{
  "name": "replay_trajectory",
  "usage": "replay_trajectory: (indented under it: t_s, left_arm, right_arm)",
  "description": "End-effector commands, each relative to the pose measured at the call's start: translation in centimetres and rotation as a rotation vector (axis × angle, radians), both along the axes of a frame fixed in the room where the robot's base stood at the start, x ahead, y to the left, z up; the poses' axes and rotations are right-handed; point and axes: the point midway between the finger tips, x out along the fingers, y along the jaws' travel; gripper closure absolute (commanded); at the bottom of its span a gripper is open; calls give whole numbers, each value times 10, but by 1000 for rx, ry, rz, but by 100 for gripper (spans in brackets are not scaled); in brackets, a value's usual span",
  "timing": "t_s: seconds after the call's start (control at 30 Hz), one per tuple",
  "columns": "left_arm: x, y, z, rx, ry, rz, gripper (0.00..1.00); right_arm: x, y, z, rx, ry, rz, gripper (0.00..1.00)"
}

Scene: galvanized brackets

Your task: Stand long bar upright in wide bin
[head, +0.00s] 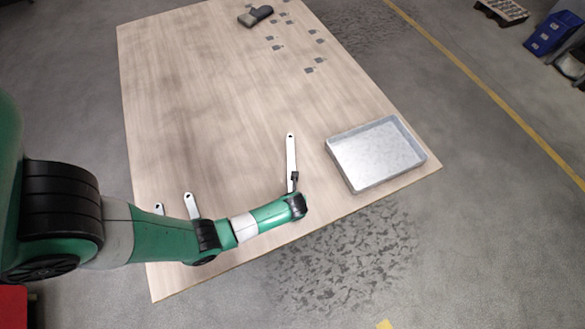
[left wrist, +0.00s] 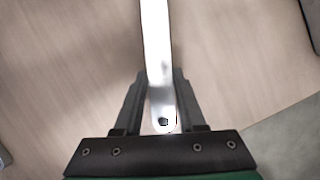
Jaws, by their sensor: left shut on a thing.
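A long silver bar (head: 291,155) shows above the wooden table in the head view, with a dark hole at its far end. My left gripper (head: 294,178) is shut on it near its other end. In the left wrist view the bar (left wrist: 156,45) runs away between the two fingers (left wrist: 160,85), and its near end has a hole. I cannot tell whether the bar touches the table. The wide bin (head: 354,178) is a shallow grey metal tray at the table's right front corner, to the right of the bar. My right gripper is not in view.
Two more silver bars (head: 191,205) (head: 160,209) lie at the left front, partly hidden by my left arm. Small grey brackets (head: 278,47) and a dark object (head: 255,16) lie at the far end of the table (head: 220,100). The table's middle is clear.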

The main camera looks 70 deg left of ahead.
Motion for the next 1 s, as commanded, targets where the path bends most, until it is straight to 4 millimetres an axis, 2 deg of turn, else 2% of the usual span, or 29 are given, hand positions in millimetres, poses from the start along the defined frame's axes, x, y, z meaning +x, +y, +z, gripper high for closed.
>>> replay_trajectory:
  t_s: [0.13,0.17,0.3,0.57,0.67,0.77,1.0]
  left_arm:
    - [1,0,-3,2,-2,0,100]
    - [0,0,-2,0,0,0,55]
    - [0,0,-2,0,0,0,31]
    - [0,0,-2,0,0,0,31]
    - [-1,-1,4,0,1,0,31]
    - [-2,-6,20,0,0,-2,31]
    - [-9,-27,76,0,-2,-3,31]
  right_arm:
    - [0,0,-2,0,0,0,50]
    - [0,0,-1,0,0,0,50]
    - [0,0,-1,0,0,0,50]
    - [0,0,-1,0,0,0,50]
    - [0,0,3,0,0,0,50]
    - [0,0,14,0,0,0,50]
    - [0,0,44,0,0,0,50]
